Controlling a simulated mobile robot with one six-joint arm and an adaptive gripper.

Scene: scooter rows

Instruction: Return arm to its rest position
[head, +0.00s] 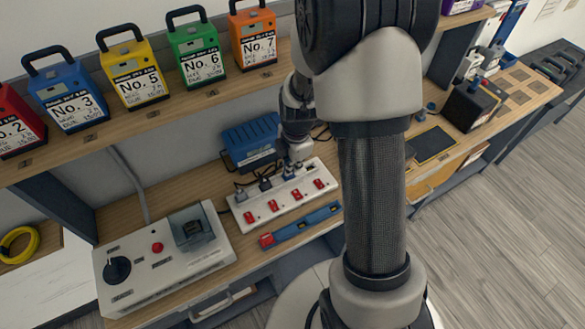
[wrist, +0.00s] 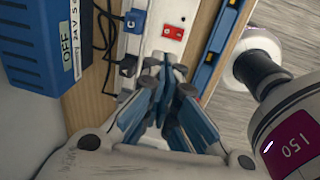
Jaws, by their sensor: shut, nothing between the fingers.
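My gripper (head: 298,158) hangs over the back edge of the white power strip (head: 268,212) in the head view, beside the plugs. In the wrist view my gripper (wrist: 164,72) is shut with its blue-padded fingers together and nothing visible between them. The strip also shows in the wrist view (wrist: 128,45), with a red switch (wrist: 173,32) just beyond the fingertips. Whether the fingertips touch the strip or a plug I cannot tell. My arm covers the middle of the head view.
A blue charger box (head: 250,143) stands behind the strip; its label reads OFF in the wrist view. A blue level-like bar (head: 300,226) lies in front. A grey tester box (head: 140,265) sits left. A shelf above holds coloured numbered packs (head: 196,52).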

